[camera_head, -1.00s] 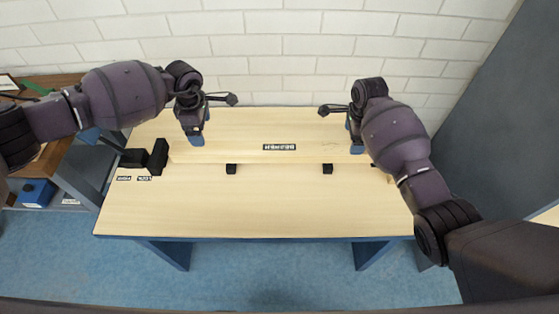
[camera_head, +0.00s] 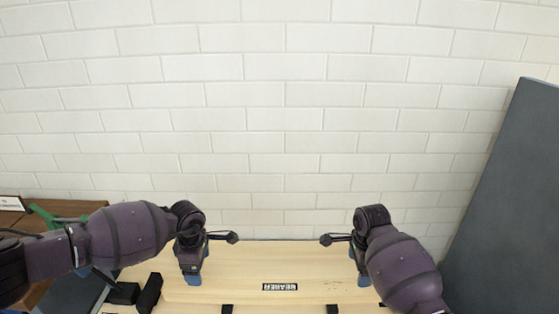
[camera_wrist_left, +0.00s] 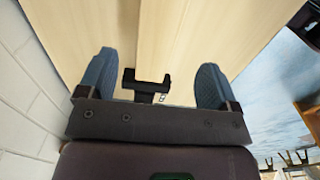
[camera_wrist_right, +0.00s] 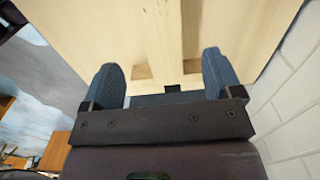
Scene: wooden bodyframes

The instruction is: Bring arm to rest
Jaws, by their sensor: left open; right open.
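My left gripper (camera_head: 192,279) hangs over the left part of the wooden workbench (camera_head: 240,262) in the head view. Its two blue fingers (camera_wrist_left: 155,85) are wide apart and empty in the left wrist view, with a black bracket (camera_wrist_left: 146,84) on the wood beyond them. My right gripper (camera_head: 363,279) hangs over the right part of the bench. Its blue fingers (camera_wrist_right: 165,80) are spread and empty in the right wrist view, above bare wood with notches. Both arms are bent in a near mirrored pose.
A black block (camera_head: 149,292) stands at the bench's left. Small black pieces (camera_head: 227,309) show at the lower picture edge. A side table with a green item (camera_head: 45,215) is at far left. A white brick wall (camera_head: 280,120) rises behind, and a dark grey panel (camera_head: 510,190) stands right.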

